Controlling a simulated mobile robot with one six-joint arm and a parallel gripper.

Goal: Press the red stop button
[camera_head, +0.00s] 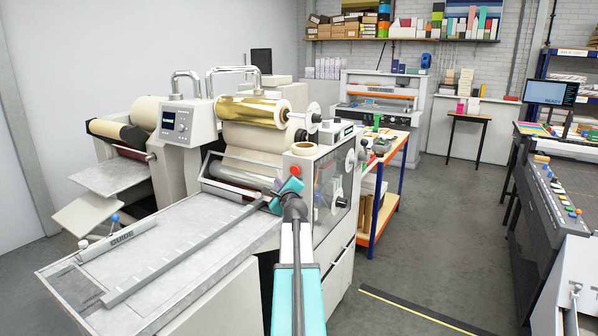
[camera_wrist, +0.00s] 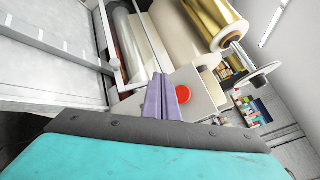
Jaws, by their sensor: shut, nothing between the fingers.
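The red stop button (camera_head: 296,170) is a round red cap on a pale box at the front right corner of the laminating machine (camera_head: 320,165). In the wrist view the red button (camera_wrist: 184,98) shows just right of my fingers, its left edge close against them in the picture. My gripper (camera_head: 277,184) is at the machine's front, just left of and below the button in the head view. Its purple fingers (camera_wrist: 164,92) are shut together with nothing between them. I cannot tell how far the fingertips are from the button; none of the frames shows contact clearly.
A gold foil roll (camera_head: 250,108) and a cream roll (camera_head: 255,140) sit above and behind. Open floor (camera_head: 420,250) lies right.

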